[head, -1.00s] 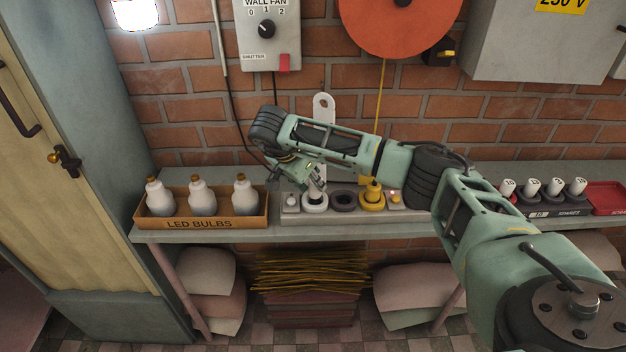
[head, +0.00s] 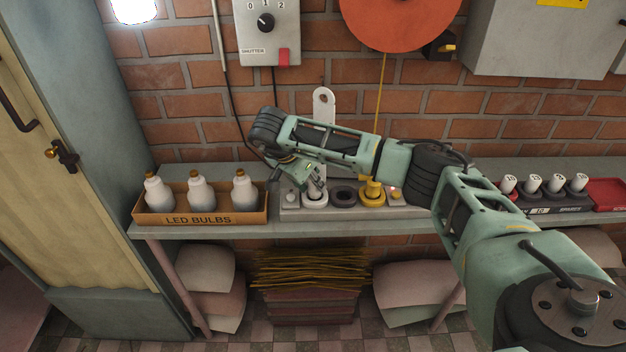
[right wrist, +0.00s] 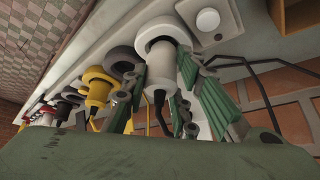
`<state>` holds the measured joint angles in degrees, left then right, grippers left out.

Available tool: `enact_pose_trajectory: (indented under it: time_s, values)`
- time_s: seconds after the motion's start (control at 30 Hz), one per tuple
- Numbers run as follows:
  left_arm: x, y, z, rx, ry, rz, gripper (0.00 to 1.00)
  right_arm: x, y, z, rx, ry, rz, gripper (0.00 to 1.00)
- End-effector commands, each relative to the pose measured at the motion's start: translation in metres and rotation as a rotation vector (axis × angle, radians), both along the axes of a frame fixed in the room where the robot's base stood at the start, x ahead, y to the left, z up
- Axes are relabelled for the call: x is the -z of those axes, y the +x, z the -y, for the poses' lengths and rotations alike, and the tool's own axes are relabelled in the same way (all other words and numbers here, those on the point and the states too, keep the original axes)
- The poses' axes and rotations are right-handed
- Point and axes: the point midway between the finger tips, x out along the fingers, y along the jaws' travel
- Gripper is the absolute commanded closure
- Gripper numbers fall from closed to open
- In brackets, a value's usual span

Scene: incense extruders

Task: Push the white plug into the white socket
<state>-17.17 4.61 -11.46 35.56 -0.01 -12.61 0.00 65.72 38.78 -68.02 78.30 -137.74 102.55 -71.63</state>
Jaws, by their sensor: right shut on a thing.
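The white socket (head: 315,201) is the ring at the left part of a grey socket strip (head: 408,212) on the shelf. In the right wrist view the white socket (right wrist: 151,31) faces my gripper. The white plug (right wrist: 162,66), with a black cable, has its front end at the socket's mouth, lined up with it. How deep it sits I cannot tell. My right gripper (head: 317,186) is shut on the plug, with one finger on each side of it in the right wrist view (right wrist: 166,82). In the head view the gripper mostly hides the plug. My left gripper is not in view.
To the right are an empty dark socket (head: 343,198) and a yellow plug (head: 373,188) in a yellow socket. A box of LED bulbs (head: 200,217) stands left. Several spare plugs (head: 545,187) and a red tray (head: 608,193) are at the right. A brick wall is behind.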

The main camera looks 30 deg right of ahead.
Motion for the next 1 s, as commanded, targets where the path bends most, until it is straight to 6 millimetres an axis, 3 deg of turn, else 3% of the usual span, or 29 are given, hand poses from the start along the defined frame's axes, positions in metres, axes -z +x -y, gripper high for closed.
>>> enact_pose_trajectory:
  time_s: [0.77,0.8,1.0]
  values:
    - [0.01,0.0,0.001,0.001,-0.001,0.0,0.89,0.016,0.0,0.0,0.0,0.0,-0.001,1.0]
    - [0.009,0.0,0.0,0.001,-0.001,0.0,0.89,0.016,0.0,0.0,0.0,0.0,-0.001,0.72]
    - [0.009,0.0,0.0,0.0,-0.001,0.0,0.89,0.016,0.0,0.0,0.0,0.0,-0.001,0.54]
